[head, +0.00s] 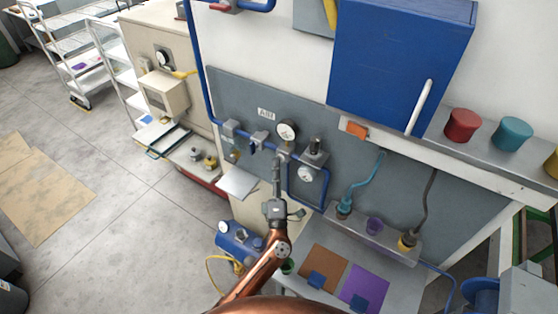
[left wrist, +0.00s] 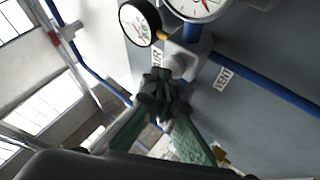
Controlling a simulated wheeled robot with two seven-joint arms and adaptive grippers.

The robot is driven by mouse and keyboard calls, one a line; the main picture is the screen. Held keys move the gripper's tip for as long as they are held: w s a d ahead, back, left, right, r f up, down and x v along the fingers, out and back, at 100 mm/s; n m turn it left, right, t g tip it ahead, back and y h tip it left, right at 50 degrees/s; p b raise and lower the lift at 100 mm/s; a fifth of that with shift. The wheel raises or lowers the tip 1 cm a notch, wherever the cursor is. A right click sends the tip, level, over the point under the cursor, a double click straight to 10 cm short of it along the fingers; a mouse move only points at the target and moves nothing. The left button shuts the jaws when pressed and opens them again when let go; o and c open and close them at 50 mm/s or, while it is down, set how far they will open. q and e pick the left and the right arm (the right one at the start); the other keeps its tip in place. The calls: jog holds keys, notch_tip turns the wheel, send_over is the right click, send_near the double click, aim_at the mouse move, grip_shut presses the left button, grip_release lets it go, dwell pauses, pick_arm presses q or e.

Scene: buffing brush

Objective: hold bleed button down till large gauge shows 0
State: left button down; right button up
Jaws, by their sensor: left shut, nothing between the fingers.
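In the head view a large round gauge (head: 287,129) with a dark rim sits on the blue air pipe. A smaller gauge (head: 306,174) is below it to the right. My left gripper (head: 277,163) is shut and empty, its tips up at the pipe fitting just below the large gauge. In the left wrist view the closed green fingers (left wrist: 158,80) are at a pale grey fitting (left wrist: 183,60); I cannot tell whether they touch it. Two gauge faces show at the top there, one cut off. I cannot make out the bleed button or read the needles surely. My right gripper is not in view.
A blue wall cabinet (head: 400,60) hangs upper right. A blue compressor (head: 240,240) stands lower left of my arm. A bench (head: 405,285) with brown and purple mats is at the lower right. Blue pipes run along the grey panel (head: 240,95).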

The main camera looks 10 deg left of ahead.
pick_arm(q)
jog(key=shift+s, duration=0.15)
jog(key=shift+s+a+p, duration=0.3)
jog(key=shift+s+p, duration=0.05)
jog(key=shift+s, duration=0.4)
jog(key=shift+s+a+p, duration=0.25)
jog(key=shift+s+a, duration=0.05)
jog(key=shift+s, duration=0.5)
jog(key=shift+s+a+p, duration=0.2)
jog(key=shift+s+a, duration=0.05)
jog(key=shift+s, duration=0.5)
jog(key=shift+s+a+p, duration=0.25)
jog(key=shift+s+a, duration=0.05)
jog(key=shift+s, duration=0.5)
